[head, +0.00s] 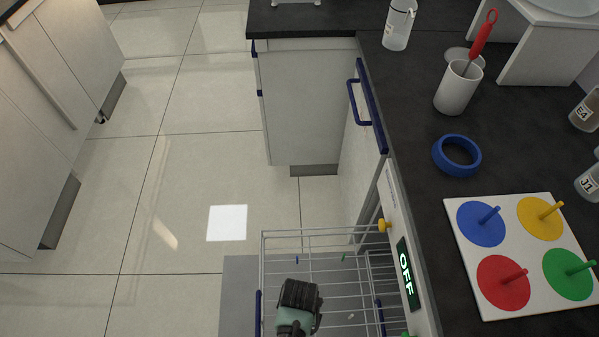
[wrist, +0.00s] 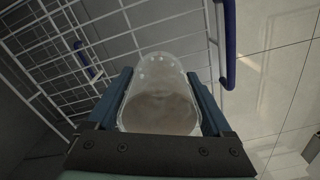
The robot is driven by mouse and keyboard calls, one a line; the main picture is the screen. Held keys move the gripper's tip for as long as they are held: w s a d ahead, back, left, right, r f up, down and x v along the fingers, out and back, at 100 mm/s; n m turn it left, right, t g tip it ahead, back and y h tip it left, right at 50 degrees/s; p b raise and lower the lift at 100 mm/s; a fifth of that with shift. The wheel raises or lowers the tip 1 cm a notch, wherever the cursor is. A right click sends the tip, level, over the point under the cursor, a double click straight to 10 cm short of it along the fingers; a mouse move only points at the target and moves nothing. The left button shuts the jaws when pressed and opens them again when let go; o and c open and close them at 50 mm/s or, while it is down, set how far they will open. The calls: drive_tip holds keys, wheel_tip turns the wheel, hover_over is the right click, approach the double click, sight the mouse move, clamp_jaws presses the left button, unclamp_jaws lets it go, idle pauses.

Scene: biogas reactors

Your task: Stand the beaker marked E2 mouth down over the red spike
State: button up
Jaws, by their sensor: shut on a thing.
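My gripper (head: 300,293) is low over the pulled-out wire rack, left of the counter. In the wrist view my gripper (wrist: 160,110) is shut on a clear beaker (wrist: 160,68), with a finger on each side of it. No marking on this beaker is readable, so I cannot tell if it is E2. In the head view the beaker is hidden by my gripper. The red spike (head: 515,277) stands on a red disc at the front left of a white board (head: 541,238) on the counter. Nothing is over the spike.
The wire rack (head: 310,232) surrounds my gripper; its bars show in the wrist view (wrist: 60,55). On the counter are a blue ring (head: 457,156), a white cup with a red-handled brush (head: 458,88), a bottle (head: 398,25) and containers marked E4 (head: 584,110) and J1 (head: 588,184).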

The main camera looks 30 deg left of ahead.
drive_tip(key=shift+f+b, duration=2.2)
drive_tip(key=shift+b, duration=0.15)
drive_tip(key=shift+f+b, duration=1.85)
drive_tip(key=shift+f, duration=0.9)
drive_tip(key=o, duration=1.2)
wheel_tip(320, 180, up, 13)
drive_tip(key=p, duration=0.5)
